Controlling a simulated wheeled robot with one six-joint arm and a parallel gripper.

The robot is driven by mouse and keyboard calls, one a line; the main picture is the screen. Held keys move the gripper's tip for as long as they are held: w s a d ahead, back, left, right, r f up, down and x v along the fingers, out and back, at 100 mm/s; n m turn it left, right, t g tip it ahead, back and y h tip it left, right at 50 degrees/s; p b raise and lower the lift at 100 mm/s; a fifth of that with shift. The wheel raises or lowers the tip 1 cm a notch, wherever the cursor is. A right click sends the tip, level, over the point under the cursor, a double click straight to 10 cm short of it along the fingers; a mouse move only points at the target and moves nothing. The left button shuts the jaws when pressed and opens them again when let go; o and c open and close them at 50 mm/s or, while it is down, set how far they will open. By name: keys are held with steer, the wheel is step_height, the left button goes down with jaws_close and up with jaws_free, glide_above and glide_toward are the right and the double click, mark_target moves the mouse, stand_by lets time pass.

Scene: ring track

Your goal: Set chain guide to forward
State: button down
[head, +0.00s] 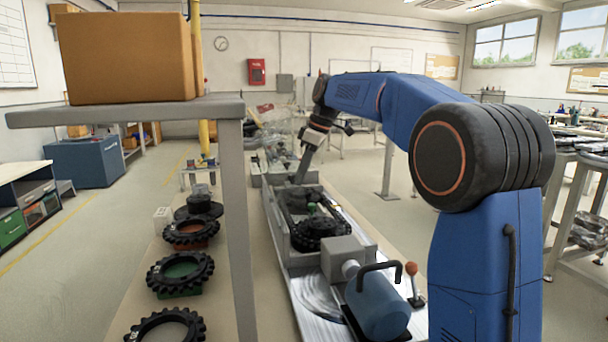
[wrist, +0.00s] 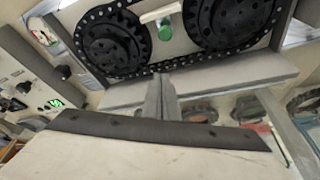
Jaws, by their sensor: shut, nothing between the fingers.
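What looks like the chain guide (wrist: 161,14) is a small pale handle with a green part under it. It sits between two black sprockets (wrist: 113,42) ringed by a chain (wrist: 82,45). Its setting cannot be read. In the head view a small green spot (head: 311,208) shows between the sprockets (head: 318,228) in the grey housing of the track. My gripper (wrist: 161,82) is shut and empty. In the wrist view its fingers point toward the housing edge, below the pale handle in the picture and apart from it. In the head view my gripper (head: 302,172) is over the far part of the housing.
A blue-grey motor (head: 378,305) and a lever with an orange knob (head: 411,268) stand at the near end. Several toothed black rings (head: 180,272) lie along the left bench. A cardboard box (head: 125,57) sits on a raised grey shelf (head: 125,109). A panel with knobs (wrist: 30,90) shows at left.

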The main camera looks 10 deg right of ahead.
steer(key=x, duration=0.6)
steer(key=shift+f, duration=0.2)
steer(key=shift+d+f, duration=0.1)
steer(key=shift+f, duration=0.25)
steer(key=shift+s+d+f, duration=0.1)
steer(key=shift+s+d, duration=0.3)
steer(key=shift+d, duration=0.4)
steer(key=shift+s+d+f, duration=0.1)
steer(key=shift+s+d, duration=0.3)
steer(key=shift+d, duration=0.35)
steer(key=shift+d, duration=0.95)
